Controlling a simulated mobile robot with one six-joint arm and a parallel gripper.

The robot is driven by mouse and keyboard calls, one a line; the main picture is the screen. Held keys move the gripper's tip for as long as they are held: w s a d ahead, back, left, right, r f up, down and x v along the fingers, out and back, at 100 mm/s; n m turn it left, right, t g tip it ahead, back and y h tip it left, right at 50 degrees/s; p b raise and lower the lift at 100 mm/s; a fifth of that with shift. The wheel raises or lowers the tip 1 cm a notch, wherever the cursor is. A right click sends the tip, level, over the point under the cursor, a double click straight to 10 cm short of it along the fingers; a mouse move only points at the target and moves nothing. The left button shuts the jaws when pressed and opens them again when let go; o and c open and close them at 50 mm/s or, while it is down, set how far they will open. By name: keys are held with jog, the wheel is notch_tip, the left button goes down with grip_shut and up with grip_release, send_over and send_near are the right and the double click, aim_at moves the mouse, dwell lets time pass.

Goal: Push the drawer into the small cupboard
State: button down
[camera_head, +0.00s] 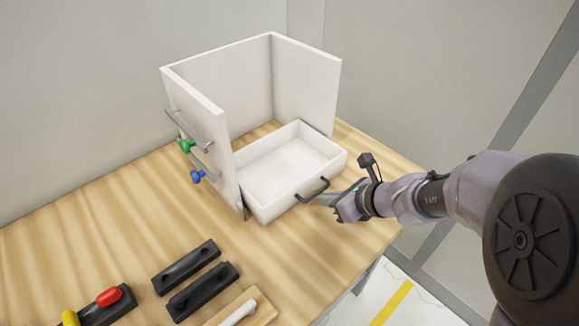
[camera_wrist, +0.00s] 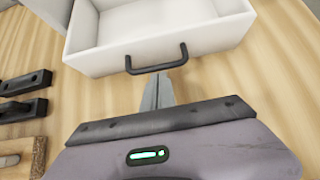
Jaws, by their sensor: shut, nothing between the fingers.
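A white open cupboard (camera_head: 218,130) without a top stands on a wooden table. The white drawer (camera_head: 258,204) sits at its open front, partly between the side walls and sticking out toward me. Its dark handle (camera_head: 313,190) is on the front face. In the wrist view the drawer front (camera_wrist: 105,60) and the handle (camera_wrist: 157,66) lie straight ahead. My gripper (camera_head: 324,199) is shut and empty, with its tips close to the handle. In the wrist view my gripper (camera_wrist: 158,88) points at the space just under the handle; I cannot tell whether it touches.
Green (camera_head: 186,146) and blue (camera_head: 197,177) knobs are on the cupboard's left outer wall. Dark holders (camera_head: 203,290), a red piece (camera_head: 109,297) and a yellow piece (camera_head: 70,318) lie at the front left. The table's right edge is near my arm.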

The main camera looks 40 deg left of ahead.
aim_at(309, 178)
jog(key=shift+w+a+r+p, duration=0.15)
jog(key=shift+a+p, duration=0.85)
jog(key=shift+a, duration=1.85)
jog(key=shift+w+a+f+p, duration=0.2)
jog(key=shift+a+p, duration=0.8)
jog(key=shift+a, duration=1.85)
jog(key=shift+w+d, duration=0.1)
jog(key=d+r, duration=0.1)
jog(key=d, duration=0.1)
jog(key=d+r, duration=0.1)
jog(key=d, duration=0.1)
jog(key=d+r, duration=0.1)
jog(key=d, duration=0.1)
jog(key=shift+s+r, duration=0.1)
jog(key=shift+s, duration=0.15)
